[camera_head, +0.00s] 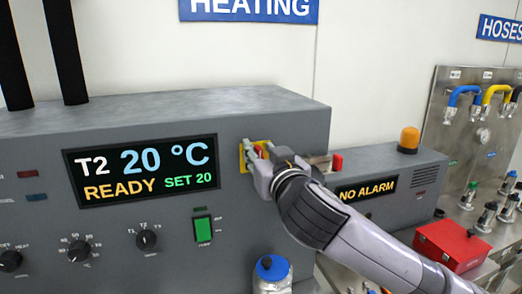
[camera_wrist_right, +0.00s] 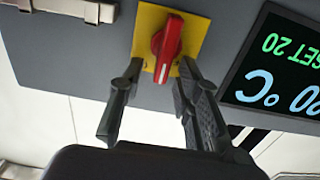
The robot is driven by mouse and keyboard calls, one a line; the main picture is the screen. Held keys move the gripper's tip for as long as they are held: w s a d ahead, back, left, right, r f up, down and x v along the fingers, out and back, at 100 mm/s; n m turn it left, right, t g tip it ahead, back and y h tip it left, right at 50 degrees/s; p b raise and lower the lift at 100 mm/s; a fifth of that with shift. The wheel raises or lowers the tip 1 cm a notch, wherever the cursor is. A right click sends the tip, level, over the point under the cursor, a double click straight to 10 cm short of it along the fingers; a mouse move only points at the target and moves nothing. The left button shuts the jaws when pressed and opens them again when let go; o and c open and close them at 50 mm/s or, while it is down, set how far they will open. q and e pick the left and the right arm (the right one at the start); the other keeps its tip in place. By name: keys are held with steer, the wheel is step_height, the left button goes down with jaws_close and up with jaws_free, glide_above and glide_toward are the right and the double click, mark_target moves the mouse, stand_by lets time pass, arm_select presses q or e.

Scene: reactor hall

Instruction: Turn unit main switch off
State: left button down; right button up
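The main switch is a red rotary knob (camera_wrist_right: 166,48) on a yellow plate (camera_wrist_right: 195,35) on the grey unit's front. In the wrist view the knob stands nearly upright, slightly tilted. In the head view the yellow plate (camera_head: 243,157) shows right of the display, and my gripper mostly hides the knob. My right gripper (camera_head: 258,153) is at the switch. In the wrist view its two dark fingers (camera_wrist_right: 160,72) are apart, one on each side of the knob's near end, with gaps visible. I cannot tell whether either touches. My left gripper is not in view.
The lit display (camera_head: 140,170) reads T2 20 °C, READY, SET 20. A lit green switch (camera_head: 203,229) and several black dials sit below. Right are a NO ALARM box (camera_head: 385,190) with an orange lamp (camera_head: 409,140) and a red box (camera_head: 450,245). A blue-capped bottle (camera_head: 272,272) stands in front.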

jaws_close()
stand_by(0.3)
steer(key=shift+a+n, duration=0.1)
steer(key=shift+n, duration=0.3)
steer(key=shift+s+a+f+n+p, duration=0.15)
steer(key=shift+a+f+n+p, duration=0.45)
steer(key=shift+n, duration=2.25)
steer(key=shift+s+a+f+n+p, duration=0.3)
steer(key=shift+n+p, duration=0.5)
steer(key=shift+n, duration=2.1)
steer(key=shift+a+f+n+p, duration=0.3)
steer(key=shift+f+n+p, duration=0.3)
steer(key=shift+n, duration=2.25)
jaws_free()
steer(key=shift+r, duration=0.1)
